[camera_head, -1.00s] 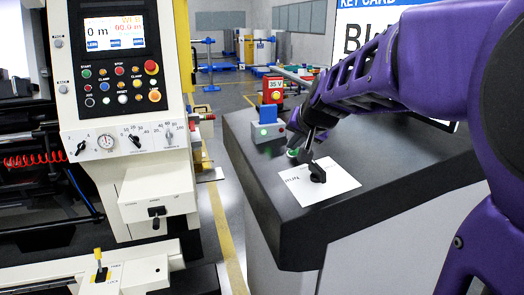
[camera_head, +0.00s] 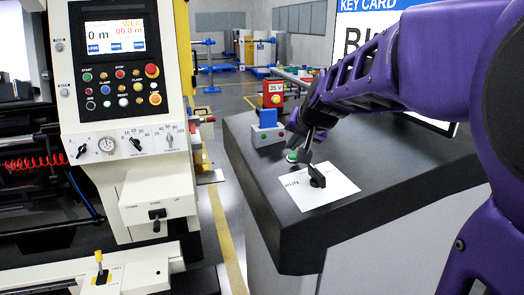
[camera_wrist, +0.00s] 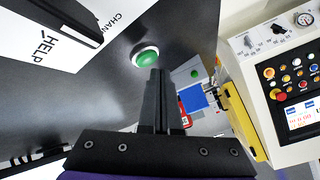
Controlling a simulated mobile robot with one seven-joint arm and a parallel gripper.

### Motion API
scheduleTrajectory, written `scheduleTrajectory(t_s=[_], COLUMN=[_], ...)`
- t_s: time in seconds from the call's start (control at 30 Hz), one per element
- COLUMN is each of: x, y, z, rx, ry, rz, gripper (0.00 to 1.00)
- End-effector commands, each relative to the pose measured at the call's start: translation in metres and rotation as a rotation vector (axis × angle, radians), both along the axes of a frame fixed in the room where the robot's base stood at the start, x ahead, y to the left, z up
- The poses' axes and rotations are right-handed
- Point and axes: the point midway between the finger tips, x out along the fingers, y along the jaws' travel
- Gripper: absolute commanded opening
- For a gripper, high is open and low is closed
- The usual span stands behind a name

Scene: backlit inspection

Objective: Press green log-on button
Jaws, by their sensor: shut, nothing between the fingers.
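A round green button (camera_head: 292,156) in a pale rim sits on the dark console top (camera_head: 262,195), partly behind my gripper in the head view. In the wrist view the green button (camera_wrist: 146,57) shows whole, just beyond my fingertips. My gripper (camera_wrist: 157,72) is shut and empty, its fingers pointing toward the button's edge. In the head view my gripper (camera_head: 303,157) is dark and small, beside the button. I cannot tell whether the fingertips touch the button. No log-on label is readable.
A white card (camera_head: 330,190) marked RUN bears a black knob (camera_head: 317,176). A machine control panel (camera_head: 125,75) stands at left, across a gap. A KEY CARD sign stands behind.

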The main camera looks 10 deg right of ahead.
Motion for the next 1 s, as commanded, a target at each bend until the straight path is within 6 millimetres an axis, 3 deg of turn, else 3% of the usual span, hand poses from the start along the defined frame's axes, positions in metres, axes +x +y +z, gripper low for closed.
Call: scheduleTrajectory(t_s=[0.37, 0.8, 1.0], x=[0.000, -0.001, -0.002], y=[0.001, 0.006, 0.008], z=[0.004, 0.047, 0.050], rx=[0.001, 0.000, 0.001], ry=[-0.001, -0.001, -0.001], rz=[0.000, -0.001, 0.000], gripper=[0.00, 0.00, 0.00])
